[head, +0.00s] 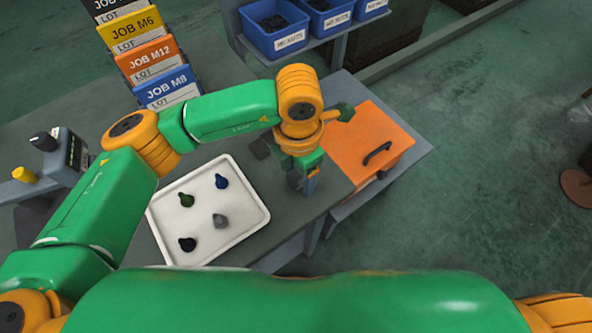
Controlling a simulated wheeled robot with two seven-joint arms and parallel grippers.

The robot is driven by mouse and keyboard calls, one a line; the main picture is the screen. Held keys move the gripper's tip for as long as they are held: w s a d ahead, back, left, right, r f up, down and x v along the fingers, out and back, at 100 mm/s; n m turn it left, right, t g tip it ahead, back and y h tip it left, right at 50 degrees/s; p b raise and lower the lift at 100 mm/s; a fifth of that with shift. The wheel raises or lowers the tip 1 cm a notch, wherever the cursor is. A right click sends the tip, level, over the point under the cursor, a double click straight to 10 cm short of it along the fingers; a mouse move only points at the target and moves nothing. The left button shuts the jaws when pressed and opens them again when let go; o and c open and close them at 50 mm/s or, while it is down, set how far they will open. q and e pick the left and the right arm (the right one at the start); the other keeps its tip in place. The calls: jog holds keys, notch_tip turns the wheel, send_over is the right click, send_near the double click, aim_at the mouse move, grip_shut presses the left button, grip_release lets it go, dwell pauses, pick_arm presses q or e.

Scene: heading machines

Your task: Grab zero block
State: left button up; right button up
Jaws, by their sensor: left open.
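My left gripper (304,186) points down over the right part of the grey bench, between the white tray and the orange box. It is open, though its fingers are small and seen from above. I cannot make out a clearly marked zero block. A dark grey blocky shape (262,148) shows just left of my left wrist, and I cannot tell whether it is the block. What lies directly under the gripper is hidden by my wrist and fingers. My right gripper is not in view.
A white tray (246,232) holds green, blue, black and grey knob-like pieces. An orange box (368,135) with a black handle stands to the right. Job cards (160,62), blue bins (275,28) and a control box (70,152) are around the bench (287,205).

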pick_arm(q)
jog(key=shift+w+a+f, duration=0.15)
jog(key=shift+w+f, duration=0.1)
jog(key=shift+f, duration=0.3)
jog(key=shift+s+r, duration=0.1)
jog(key=shift+s, duration=0.05)
jog(key=c, duration=1)
grip_shut()
